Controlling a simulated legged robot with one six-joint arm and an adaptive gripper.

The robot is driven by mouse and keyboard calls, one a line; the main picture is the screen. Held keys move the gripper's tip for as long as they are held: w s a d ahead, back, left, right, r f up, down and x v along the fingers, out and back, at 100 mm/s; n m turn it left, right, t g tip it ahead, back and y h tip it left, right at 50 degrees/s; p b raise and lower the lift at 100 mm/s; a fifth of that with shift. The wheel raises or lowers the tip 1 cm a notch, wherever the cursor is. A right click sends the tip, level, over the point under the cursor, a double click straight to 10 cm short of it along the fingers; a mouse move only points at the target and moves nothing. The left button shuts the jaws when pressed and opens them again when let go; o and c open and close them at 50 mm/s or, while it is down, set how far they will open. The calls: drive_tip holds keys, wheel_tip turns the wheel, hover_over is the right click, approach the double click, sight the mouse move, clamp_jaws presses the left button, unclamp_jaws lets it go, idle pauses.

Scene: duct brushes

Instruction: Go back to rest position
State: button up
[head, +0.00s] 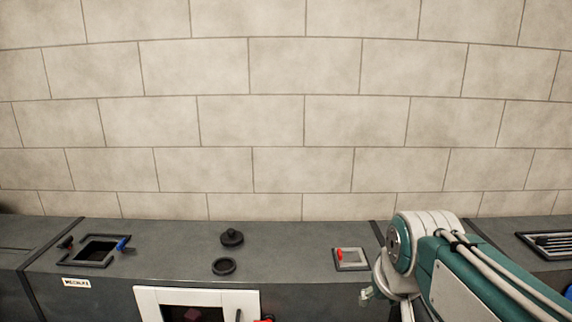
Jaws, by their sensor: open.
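My arm comes in from the lower right corner in green and white. Its big rounded joint stands in front of the counter, and the lower part bends down out of the picture. The grey counter (300,262) runs along the tiled wall. No task object is named.
On the counter are a square black-framed opening (97,249) with a blue handle (123,244), a black knobbed lid (231,238), a black ring (224,266) and a small framed panel with a red piece (340,254). A white-framed opening (148,301) is in front. A slotted tray (525,238) is right.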

drive_tip(key=s+f, duration=0.6)
drive_tip(key=s, duration=0.6)
